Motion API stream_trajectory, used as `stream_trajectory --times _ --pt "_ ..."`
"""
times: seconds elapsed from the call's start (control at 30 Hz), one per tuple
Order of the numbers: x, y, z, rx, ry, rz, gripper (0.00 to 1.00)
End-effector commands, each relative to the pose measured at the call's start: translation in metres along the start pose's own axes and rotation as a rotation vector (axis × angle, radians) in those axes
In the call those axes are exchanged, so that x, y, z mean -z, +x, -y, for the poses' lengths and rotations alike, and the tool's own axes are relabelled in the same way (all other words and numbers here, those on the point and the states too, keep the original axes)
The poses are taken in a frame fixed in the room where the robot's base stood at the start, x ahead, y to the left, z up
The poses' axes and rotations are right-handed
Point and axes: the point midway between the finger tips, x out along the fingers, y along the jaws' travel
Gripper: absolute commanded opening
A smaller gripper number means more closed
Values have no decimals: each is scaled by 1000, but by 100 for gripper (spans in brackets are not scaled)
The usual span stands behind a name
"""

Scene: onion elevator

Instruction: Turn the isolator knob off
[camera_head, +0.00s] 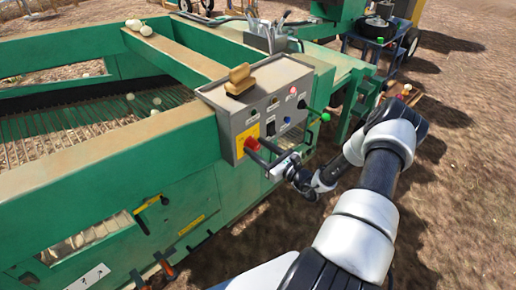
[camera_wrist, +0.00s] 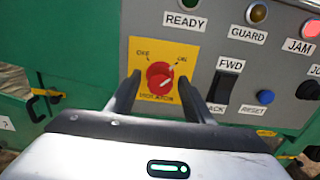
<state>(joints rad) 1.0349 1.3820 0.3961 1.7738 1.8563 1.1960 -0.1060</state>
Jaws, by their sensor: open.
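The isolator knob (camera_wrist: 159,75) is round and red, on a yellow plate (camera_wrist: 145,53) marked OFF at upper left and ON at upper right. I cannot tell clearly which mark it points to. The plate is on the grey control panel (camera_head: 276,104); the red knob also shows in the head view (camera_head: 252,143). My gripper (camera_wrist: 159,80) is open, with one dark finger to the left of the knob and one to the right. The fingers look apart from the knob, and their depth is hard to judge. In the head view my gripper (camera_head: 263,153) is close in front of the plate.
Right of the knob are a black FWD/BACK switch (camera_wrist: 219,89), a blue RESET button (camera_wrist: 265,97) and a lit red JAM lamp (camera_wrist: 311,28). A green-knobbed lever (camera_head: 325,117) sticks out at the panel's right. A tan object (camera_head: 239,79) lies on the box top.

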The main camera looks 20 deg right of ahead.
Motion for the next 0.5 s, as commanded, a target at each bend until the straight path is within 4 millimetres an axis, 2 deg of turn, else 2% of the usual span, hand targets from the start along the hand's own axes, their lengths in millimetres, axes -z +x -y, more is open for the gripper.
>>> stream_trajectory --times 0.1,0.33,0.5 --pt "0 0 0 0 0 0 47" --pt "0 0 0 0 0 0 9" --pt "0 0 0 0 -5 0 6"
